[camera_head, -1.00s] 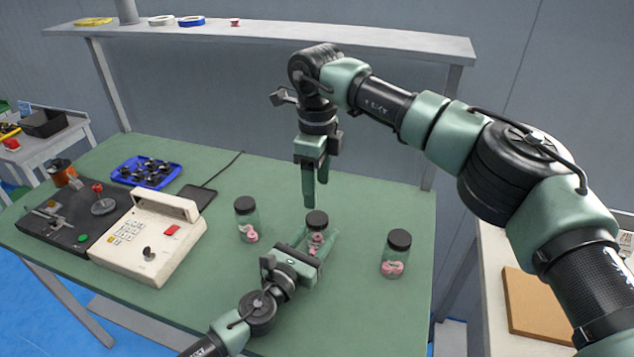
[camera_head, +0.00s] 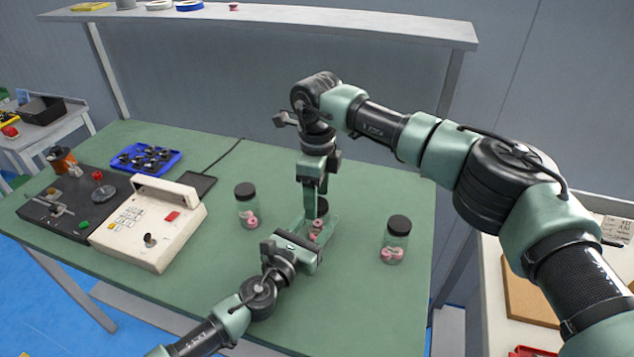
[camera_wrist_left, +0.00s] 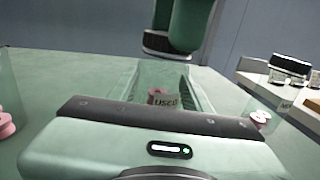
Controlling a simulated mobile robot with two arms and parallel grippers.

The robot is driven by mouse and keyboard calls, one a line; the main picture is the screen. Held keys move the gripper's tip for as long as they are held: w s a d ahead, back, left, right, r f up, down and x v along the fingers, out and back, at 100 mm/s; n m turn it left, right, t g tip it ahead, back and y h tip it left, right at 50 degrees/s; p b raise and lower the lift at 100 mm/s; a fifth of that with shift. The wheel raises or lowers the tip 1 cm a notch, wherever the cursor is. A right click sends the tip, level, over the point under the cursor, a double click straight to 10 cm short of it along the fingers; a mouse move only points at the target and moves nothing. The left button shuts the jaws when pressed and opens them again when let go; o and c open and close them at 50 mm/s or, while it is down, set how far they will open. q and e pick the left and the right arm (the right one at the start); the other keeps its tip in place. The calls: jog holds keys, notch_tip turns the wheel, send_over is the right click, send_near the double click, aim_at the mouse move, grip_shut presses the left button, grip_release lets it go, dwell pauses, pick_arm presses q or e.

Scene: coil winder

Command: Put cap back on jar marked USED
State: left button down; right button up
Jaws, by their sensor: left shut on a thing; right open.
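The middle jar (camera_head: 317,229) is clear glass with pink pieces inside and stands upright on the green table. In the left wrist view, its label (camera_wrist_left: 165,104) reads USED. Its black cap (camera_head: 323,206) is at the jar's top, partly hidden by my right gripper; I cannot tell whether it is seated. My left gripper (camera_head: 318,234) is shut on this jar, with its fingers on either side. My right gripper (camera_head: 312,209) points straight down from above, with its fingertips at the cap. It is open, and its fingers also show in the left wrist view (camera_wrist_left: 185,25).
Two other capped jars stand on either side: one at left (camera_head: 247,206), one at right (camera_head: 396,241). A cream control box (camera_head: 148,225), a dark winder base (camera_head: 75,208) and a blue tray (camera_head: 146,158) fill the table's left. A grey shelf (camera_head: 270,20) spans the back.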

jog(key=shift+f, duration=0.35)
grip_shut()
jog(key=shift+o, duration=0.8)
grip_release()
jog(key=shift+r, duration=0.1)
notch_tip(320, 180, up, 12)
pick_arm(q)
jog(key=c, duration=0.6)
grip_release()
